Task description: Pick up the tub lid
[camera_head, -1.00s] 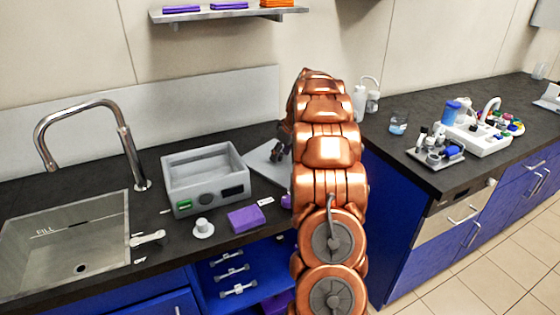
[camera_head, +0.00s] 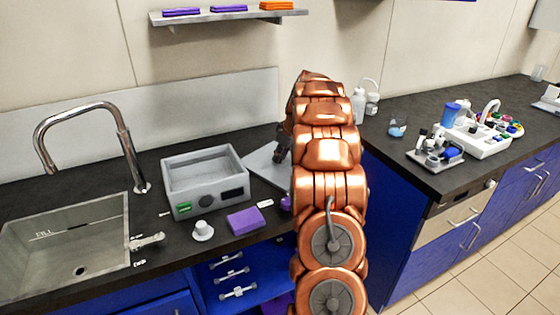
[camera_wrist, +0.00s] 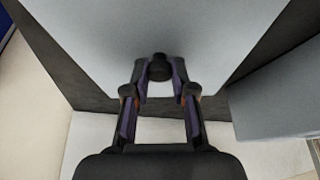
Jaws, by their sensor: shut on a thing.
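The tub lid (camera_head: 263,165) is a flat grey plate beside the tub on the dark counter, partly hidden behind my arm. In the wrist view the lid (camera_wrist: 160,25) fills the upper middle, with a dark round knob (camera_wrist: 159,66) on it. My gripper (camera_wrist: 159,78) is shut on the knob, one finger on each side. In the head view my gripper (camera_head: 282,150) is mostly hidden by my arm. I cannot tell whether the lid is clear of the counter. The open grey tub (camera_head: 205,180) stands left of the lid; its side also shows in the wrist view (camera_wrist: 275,100).
A purple block (camera_head: 245,221) and a small white knobbed piece (camera_head: 203,231) sit in front of the tub. The sink (camera_head: 70,240) and tap (camera_head: 85,112) are at left. A shelf (camera_head: 228,14) hangs above. A tray of small items (camera_head: 480,135) is on the right counter.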

